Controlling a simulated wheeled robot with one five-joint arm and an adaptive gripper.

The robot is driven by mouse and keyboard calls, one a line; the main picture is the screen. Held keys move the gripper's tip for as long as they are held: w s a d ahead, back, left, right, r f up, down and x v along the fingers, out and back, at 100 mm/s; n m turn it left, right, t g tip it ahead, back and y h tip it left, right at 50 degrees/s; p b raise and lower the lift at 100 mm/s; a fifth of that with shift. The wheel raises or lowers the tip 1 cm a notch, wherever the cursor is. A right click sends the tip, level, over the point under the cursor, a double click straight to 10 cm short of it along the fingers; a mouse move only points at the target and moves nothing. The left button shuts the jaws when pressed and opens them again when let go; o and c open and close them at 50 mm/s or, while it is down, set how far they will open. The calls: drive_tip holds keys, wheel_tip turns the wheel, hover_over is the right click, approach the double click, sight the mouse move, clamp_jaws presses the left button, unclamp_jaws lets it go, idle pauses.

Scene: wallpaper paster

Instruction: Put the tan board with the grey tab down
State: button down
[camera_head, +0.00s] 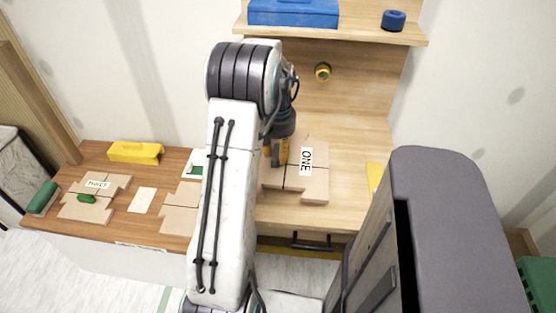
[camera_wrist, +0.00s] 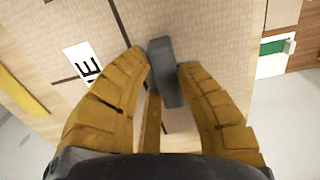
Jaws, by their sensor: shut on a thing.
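The tan board with the grey tab (camera_wrist: 205,35) fills much of the wrist view. A tan piece (camera_head: 307,188) with a white "ONE" label (camera_head: 307,161) shows there, with dark seam lines. I cannot tell whether the held board touches the desk or its neighbours.
More tan pieces (camera_head: 85,210) with a green tab (camera_head: 87,198) lie on the brown table at left, beside a yellow block (camera_head: 135,151) and a pale card (camera_head: 142,200). A shelf (camera_head: 350,33) with blue items is above. A grey cabinet (camera_head: 440,210) stands at right.

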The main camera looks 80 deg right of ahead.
sight(277, 152)
drive_tip(key=shift+d+f+p, duration=0.1)
drive_tip(key=shift+f+p, duration=0.4)
drive_tip(key=shift+f, duration=1.6)
drive_tip(key=c, duration=1)
unclamp_jaws()
wheel_tip(277, 152, up, 12)
drive_tip(key=shift+w+b, duration=0.1)
drive_tip(key=shift+b, duration=0.25)
